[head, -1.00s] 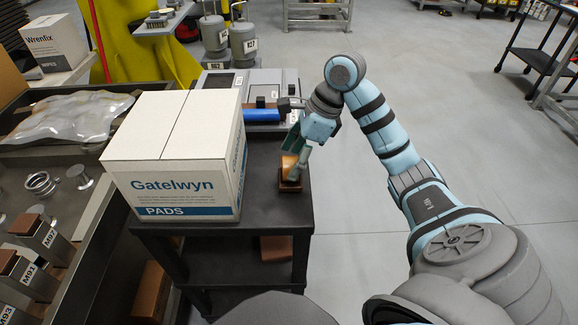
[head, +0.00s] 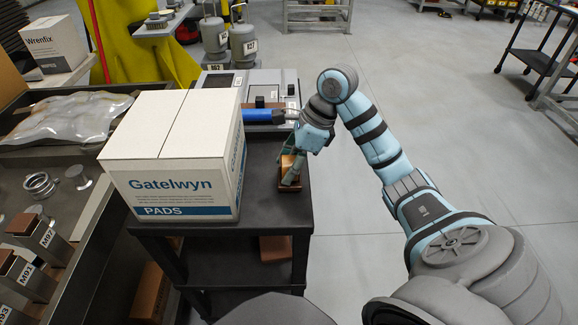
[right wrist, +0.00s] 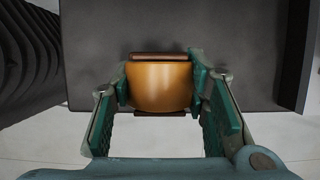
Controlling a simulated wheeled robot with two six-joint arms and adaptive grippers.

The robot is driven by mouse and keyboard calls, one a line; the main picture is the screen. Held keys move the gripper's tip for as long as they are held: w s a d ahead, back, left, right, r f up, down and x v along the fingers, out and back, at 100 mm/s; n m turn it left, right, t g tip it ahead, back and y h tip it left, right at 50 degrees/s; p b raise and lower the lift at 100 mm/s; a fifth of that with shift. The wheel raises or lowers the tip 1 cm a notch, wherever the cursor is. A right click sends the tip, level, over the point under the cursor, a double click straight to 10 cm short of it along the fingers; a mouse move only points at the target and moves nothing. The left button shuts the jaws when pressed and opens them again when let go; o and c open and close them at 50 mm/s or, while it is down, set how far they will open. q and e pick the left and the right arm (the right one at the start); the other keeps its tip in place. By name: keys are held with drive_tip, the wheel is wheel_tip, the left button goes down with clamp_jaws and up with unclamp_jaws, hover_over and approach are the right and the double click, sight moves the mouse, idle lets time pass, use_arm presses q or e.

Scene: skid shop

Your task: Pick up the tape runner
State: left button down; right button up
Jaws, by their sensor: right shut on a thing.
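The tape runner (head: 287,172), a small orange and brown piece, is at the right side of the dark cart top, just right of the white carton. My right gripper (head: 293,175) reaches down to it from above. In the right wrist view the tape runner's rounded orange body (right wrist: 158,87) sits between the two green fingers, with brown edges above and below it. The right gripper (right wrist: 163,95) is shut on it. I cannot tell whether its underside touches the cart. My left gripper is not in view.
The white Gatelwyn carton (head: 170,165) stands close left of the tape runner on the cart (head: 262,215). Behind are a grey machine (head: 275,85) and a blue cylinder (head: 262,116). A metal-edged bench with parts lies left. The floor right of the cart is clear.

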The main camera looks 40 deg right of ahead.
sight(289, 159)
wheel_tip(289, 159, up, 20)
drive_tip(key=p, duration=1.9)
